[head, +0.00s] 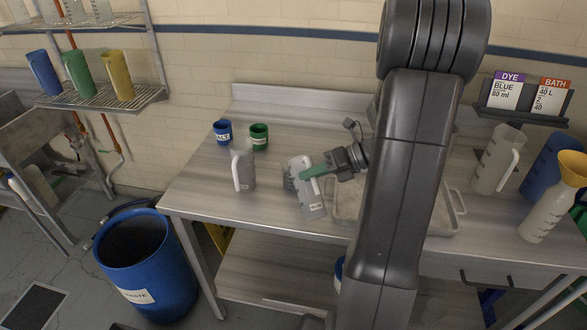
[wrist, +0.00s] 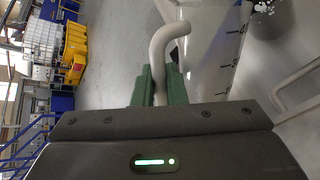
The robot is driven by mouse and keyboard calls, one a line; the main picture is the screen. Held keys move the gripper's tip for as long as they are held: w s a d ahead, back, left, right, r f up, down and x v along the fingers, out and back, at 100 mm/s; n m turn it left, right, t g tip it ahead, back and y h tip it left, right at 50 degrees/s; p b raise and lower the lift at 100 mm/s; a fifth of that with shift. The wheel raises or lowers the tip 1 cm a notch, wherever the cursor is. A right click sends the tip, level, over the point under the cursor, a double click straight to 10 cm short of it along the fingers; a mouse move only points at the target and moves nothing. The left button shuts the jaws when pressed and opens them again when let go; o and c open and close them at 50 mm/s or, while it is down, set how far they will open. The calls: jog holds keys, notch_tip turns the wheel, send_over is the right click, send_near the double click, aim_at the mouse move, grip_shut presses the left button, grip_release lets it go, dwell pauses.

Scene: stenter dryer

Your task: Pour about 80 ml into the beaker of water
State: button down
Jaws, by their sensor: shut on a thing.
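My gripper (head: 308,174) has green fingers and is shut on the white handle of a translucent graduated jug (head: 312,207). The jug looks slightly tilted, near the tray's left edge; I cannot tell whether its base touches the table. In the wrist view the handle (wrist: 160,60) stands between the green fingers (wrist: 158,84), with the marked jug wall (wrist: 213,55) to its right. A second translucent jug (head: 243,172) with a white handle stands upright on the table to the left. I cannot tell which one is the beaker of water, and no liquid level is clear.
Blue (head: 222,132) and green (head: 259,137) cups stand behind. A metal tray (head: 437,240) lies partly behind my arm. Cards (head: 508,92) read dye blue 80 ml and bath. More jugs (head: 497,160) and a yellow-funnelled bottle (head: 550,212) stand right. A blue waste bin (head: 150,270) is left.

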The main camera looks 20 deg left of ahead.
jog(key=shift+s+d+f+b, duration=0.2)
jog(key=shift+f+b, duration=0.35)
jog(key=shift+b, duration=0.65)
jog(key=shift+s+d+n+t+y+b, duration=0.2)
jog(key=shift+n+t+y+b, duration=0.25)
jog(key=shift+n, duration=0.25)
jog(key=shift+y, duration=0.25)
jog(key=shift+s+f, duration=0.1)
jog(key=shift+f, duration=0.05)
